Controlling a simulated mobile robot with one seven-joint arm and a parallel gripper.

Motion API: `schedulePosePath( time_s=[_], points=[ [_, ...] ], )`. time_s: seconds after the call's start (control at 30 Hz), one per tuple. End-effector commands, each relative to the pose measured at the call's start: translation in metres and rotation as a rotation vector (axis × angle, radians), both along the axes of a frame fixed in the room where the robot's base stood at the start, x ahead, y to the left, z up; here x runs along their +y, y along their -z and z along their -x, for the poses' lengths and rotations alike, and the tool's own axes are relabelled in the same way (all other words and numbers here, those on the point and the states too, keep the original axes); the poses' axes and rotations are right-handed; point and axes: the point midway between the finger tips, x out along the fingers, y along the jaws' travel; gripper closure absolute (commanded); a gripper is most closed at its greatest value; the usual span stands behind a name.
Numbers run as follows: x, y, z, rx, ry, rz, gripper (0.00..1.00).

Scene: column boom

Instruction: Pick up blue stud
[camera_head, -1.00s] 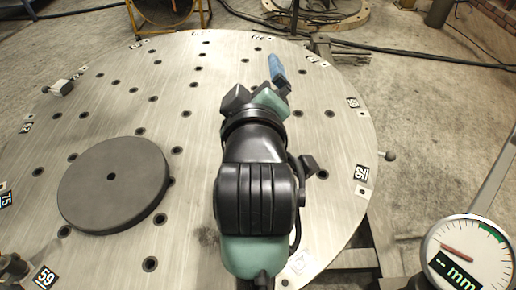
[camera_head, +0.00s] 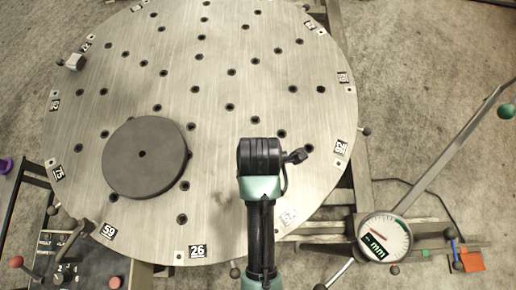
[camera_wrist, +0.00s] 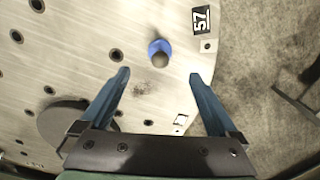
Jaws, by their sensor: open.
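The blue stud (camera_wrist: 153,46) stands on the round metal table near its edge in the wrist view. It has a blue round base and a dark ball-like top, seen from above. My gripper (camera_wrist: 160,76) is open and empty, with its two blue fingers spread wide. The stud appears beyond the fingertips, about midway between them, and is not touched. In the head view my arm covers that area, and neither the stud nor my fingers can be seen.
The perforated round table (camera_head: 215,75) has many holes and numbered edge tags. A thick dark grey disc (camera_head: 125,175) lies on its left part. A dial gauge (camera_head: 384,238) on a long bar stands beyond the right edge. The table's upper middle is clear.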

Motion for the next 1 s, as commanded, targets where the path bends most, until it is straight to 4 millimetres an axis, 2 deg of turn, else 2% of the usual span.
schedulePosePath(
  time_s=[0.1,0.3,0.53,0.8,1.0],
  points=[
    [0.0,0.027,0.002,0.005,0.0,0.001,0.05],
    [0.0,0.057,0.0,-0.001,0.001,0.0,0.05],
    [0.001,0.073,0.001,0.0,0.002,0.0,0.05],
    [0.003,0.111,0.002,-0.001,0.002,0.0,0.05],
    [0.003,0.116,0.001,-0.004,0.002,0.0,0.05]
  ],
)
